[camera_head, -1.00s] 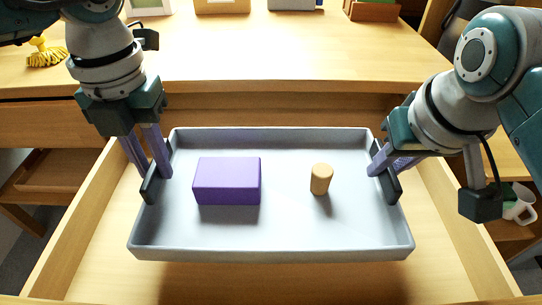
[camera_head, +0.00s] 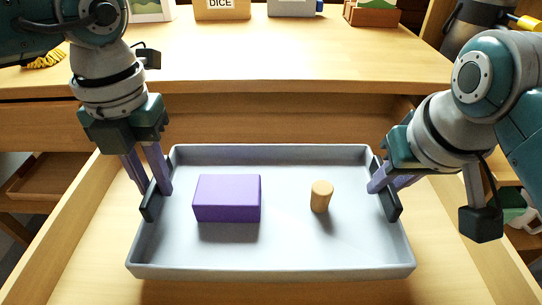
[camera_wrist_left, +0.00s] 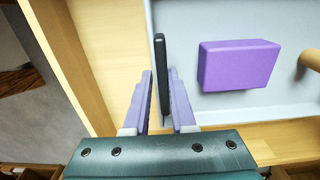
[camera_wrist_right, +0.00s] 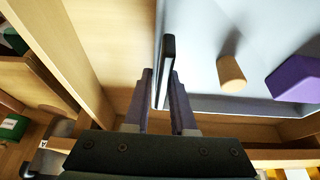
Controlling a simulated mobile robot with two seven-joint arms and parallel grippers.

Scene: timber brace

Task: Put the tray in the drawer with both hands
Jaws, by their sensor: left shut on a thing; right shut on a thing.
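The light grey tray (camera_head: 270,255) is level over the open wooden drawer (camera_head: 75,262), within its side walls; whether it touches the drawer bottom I cannot tell. A purple box (camera_head: 227,198) lies in the tray's left half and a small tan cylinder (camera_head: 321,196) stands in its right half. My left gripper (camera_head: 157,190) is shut on the tray's dark left handle (camera_wrist_left: 160,75). My right gripper (camera_head: 380,183) is shut on the dark right handle (camera_wrist_right: 166,70).
The wooden desk top (camera_head: 270,65) lies behind the drawer. A box marked DICE (camera_head: 221,8), a grey bin (camera_head: 291,7) and a brown planter (camera_head: 370,14) stand at its back. A yellow object (camera_head: 45,60) lies at the left. A white mug (camera_head: 527,215) is at the right.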

